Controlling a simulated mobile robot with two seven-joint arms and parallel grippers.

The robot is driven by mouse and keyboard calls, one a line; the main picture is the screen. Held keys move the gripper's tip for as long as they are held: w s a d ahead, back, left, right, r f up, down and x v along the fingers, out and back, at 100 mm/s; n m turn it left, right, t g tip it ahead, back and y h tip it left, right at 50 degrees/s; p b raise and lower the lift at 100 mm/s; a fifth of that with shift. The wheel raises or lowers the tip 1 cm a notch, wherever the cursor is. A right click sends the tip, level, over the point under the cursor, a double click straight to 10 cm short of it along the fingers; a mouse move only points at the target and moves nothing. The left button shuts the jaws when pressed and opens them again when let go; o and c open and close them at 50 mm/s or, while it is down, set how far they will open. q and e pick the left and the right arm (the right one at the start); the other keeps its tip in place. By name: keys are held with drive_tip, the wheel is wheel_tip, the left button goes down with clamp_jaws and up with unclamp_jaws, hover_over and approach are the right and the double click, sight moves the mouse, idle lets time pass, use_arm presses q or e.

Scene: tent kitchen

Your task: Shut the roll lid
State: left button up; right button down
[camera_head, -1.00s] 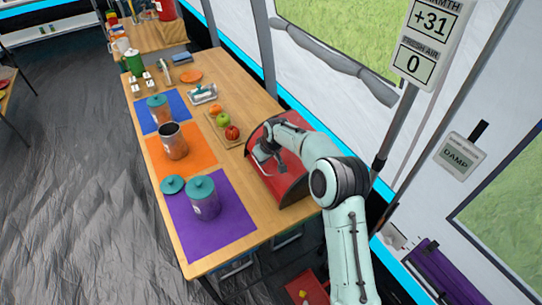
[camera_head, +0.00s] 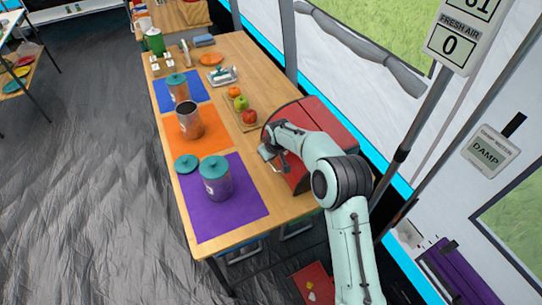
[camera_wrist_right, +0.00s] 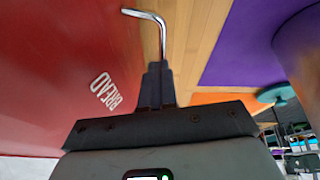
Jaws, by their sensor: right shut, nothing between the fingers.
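The red bread bin (camera_head: 327,117) stands at the right edge of the wooden table, partly hidden by my right arm. Its red roll lid (camera_wrist_right: 65,60) fills the left of the wrist view, with the word BREAD on it. The lid seems to be down over the front, and no opening shows. A bent chrome handle (camera_wrist_right: 155,22) sticks out from the lid just beyond my fingertips. My right gripper (camera_head: 273,156) is shut and empty in front of the bin; in the wrist view its fingers (camera_wrist_right: 156,80) point at the handle. Whether they touch it I cannot tell. My left gripper is out of view.
A board with fruit (camera_head: 246,122) lies beside the bin. A teal-lidded canister (camera_head: 217,182) stands on the purple mat (camera_head: 250,205), and an open metal canister (camera_head: 190,124) on the orange mat. Bare table lies between bin and mats.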

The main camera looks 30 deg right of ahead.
drive_tip(key=shift+s+a+f, duration=0.15)
drive_tip(key=shift+s+f, duration=0.05)
drive_tip(key=shift+f, duration=0.1)
drive_tip(key=d+v, duration=0.1)
drive_tip(key=v, duration=1.2)
drive_tip(key=shift+a+r, duration=0.4)
drive_tip(key=shift+r, duration=0.05)
drive_tip(key=shift+w, duration=0.15)
